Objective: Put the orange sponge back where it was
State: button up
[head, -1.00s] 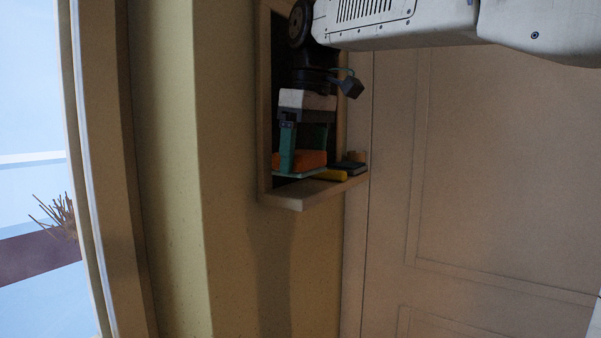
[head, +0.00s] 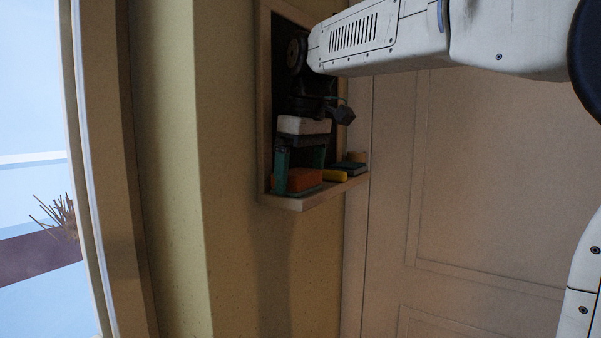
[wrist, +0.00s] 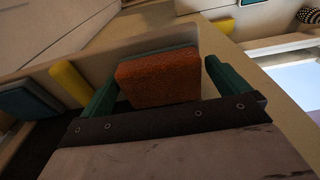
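The orange sponge (head: 297,180), an orange block on a thin teal-grey layer, is at the front left of a small wall shelf (head: 300,205), low over its surface. In the wrist view the sponge (wrist: 158,76) lies between the green fingers of my gripper (wrist: 163,72). A narrow gap shows between the sponge and the right finger; the left finger is very close to its other side. My gripper (head: 301,175) points down in the head view, its fingers at the sponge and apparently open around it. Contact under the sponge is hidden.
A yellow item (head: 335,175) and a dark teal item (head: 349,168) lie right of the sponge on the shelf. The niche frame (head: 265,120) rises close on the left. A panelled door (head: 490,180) stands to the right.

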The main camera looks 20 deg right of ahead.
aim_at(308, 172)
notch_tip(308, 172, up, 12)
jog(key=s, duration=0.1)
jog(key=s+d+f+m, duration=0.1)
jog(key=s+f+m, duration=0.1)
jog(key=s+f, duration=0.6)
jog(key=s+d+f+m, duration=0.1)
jog(key=s+f+m, duration=0.1)
jog(key=s+f, duration=0.6)
jog(key=s+d+f+m, duration=0.1)
jog(key=s+f, duration=0.8)
jog(key=f, duration=0.9)
jog(key=shift+m+h, duration=0.4)
jog(key=shift+m, duration=0.5)
